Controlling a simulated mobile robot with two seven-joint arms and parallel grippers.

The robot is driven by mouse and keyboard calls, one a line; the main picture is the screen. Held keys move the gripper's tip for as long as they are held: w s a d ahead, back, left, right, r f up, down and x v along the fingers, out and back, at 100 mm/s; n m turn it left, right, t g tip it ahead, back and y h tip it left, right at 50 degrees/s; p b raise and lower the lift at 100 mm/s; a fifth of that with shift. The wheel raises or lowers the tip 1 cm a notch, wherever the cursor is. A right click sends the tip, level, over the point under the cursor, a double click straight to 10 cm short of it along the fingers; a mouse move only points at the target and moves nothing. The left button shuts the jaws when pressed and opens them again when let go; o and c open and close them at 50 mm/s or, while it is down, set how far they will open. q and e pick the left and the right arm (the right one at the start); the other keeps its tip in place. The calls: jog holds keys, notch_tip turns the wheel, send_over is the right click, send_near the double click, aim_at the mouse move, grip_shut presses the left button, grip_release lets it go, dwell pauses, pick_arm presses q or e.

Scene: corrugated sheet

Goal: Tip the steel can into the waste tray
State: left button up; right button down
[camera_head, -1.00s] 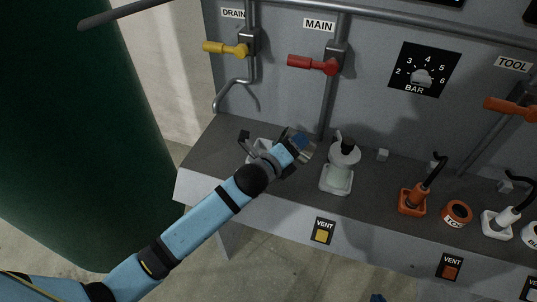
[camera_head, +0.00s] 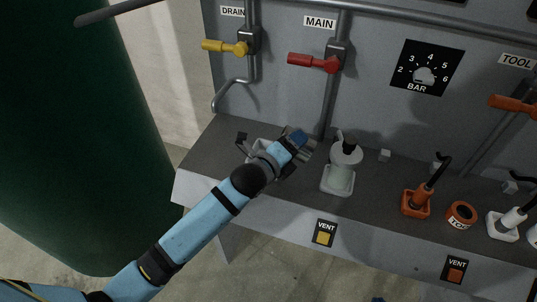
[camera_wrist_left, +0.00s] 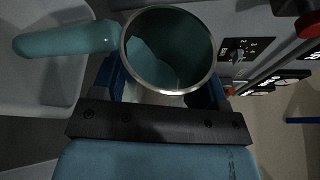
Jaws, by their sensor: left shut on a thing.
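My left gripper (camera_head: 300,145) is shut on the steel can (camera_wrist_left: 170,50), above the bench beside the waste tray. In the left wrist view the can's round rim faces the camera and its inside looks teal. A rounded teal shape (camera_wrist_left: 65,38) runs from the can's rim out to the left, over a pale tray (camera_wrist_left: 35,90); I cannot tell for sure that it is liquid. In the head view the pale waste tray (camera_head: 257,146) is mostly hidden behind my left wrist. My right gripper is not in view.
An orange tool (camera_head: 416,200) and an orange roll (camera_head: 461,215) stand further right. Yellow (camera_head: 225,47) and red (camera_head: 315,62) valve handles project from the panel behind.

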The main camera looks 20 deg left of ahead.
pick_arm(q)
jog(key=shift+r+b, duration=0.1)
jog(key=shift+b, duration=0.35)
jog(key=shift+a+r+n, duration=0.15)
jog(key=shift+a+n, duration=0.1)
jog(key=shift+n, duration=0.25)
jog(key=shift+a+r+n+t+h+p, duration=0.3)
jog(key=shift+a+n+t, duration=0.1)
jog(key=shift+a, duration=0.1)
dwell(0.4)
jog(key=shift+a+f+n+h+b, duration=0.15)
jog(key=shift+f+n+h+b, duration=0.2)
jog(key=shift+n, duration=0.25)
dwell(0.4)
